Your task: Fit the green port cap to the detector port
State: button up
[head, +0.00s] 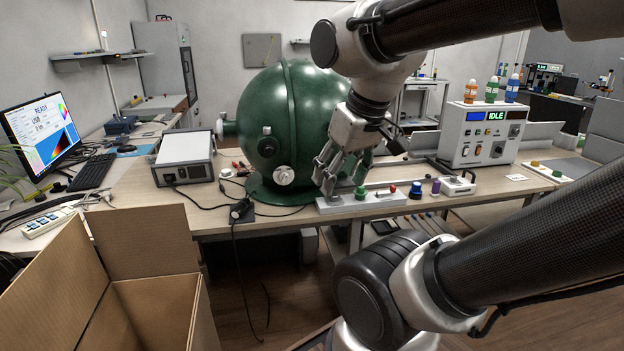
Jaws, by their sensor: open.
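A green cap (361,193) sits on a long pale rack (335,203) at the front of the bench. My gripper (343,184) points down just above the rack, with its fingers spread and nothing seen between them. The green cap is close by the right finger; whether they touch cannot be told. The large green sphere (292,110) stands behind and to the left. Which one is the detector port is unclear.
A red cap (392,188) sits on the rack, with a blue-and-black cap (415,191) and a purple piece (435,187) to its right. A control box (482,135) reads IDLE. A grey instrument (184,157) and cables lie left; an open cardboard box (150,240) stands front left.

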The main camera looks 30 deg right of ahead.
aim_at(360, 192)
jog(key=l+u, duration=0.1)
jog(key=l, duration=1.05)
jog(key=k+l+u, duration=0.15)
jog(key=l, duration=1)
jog(key=k+l+u, duration=0.15)
jog(key=l, duration=1)
jog(key=k+u, duration=0.05)
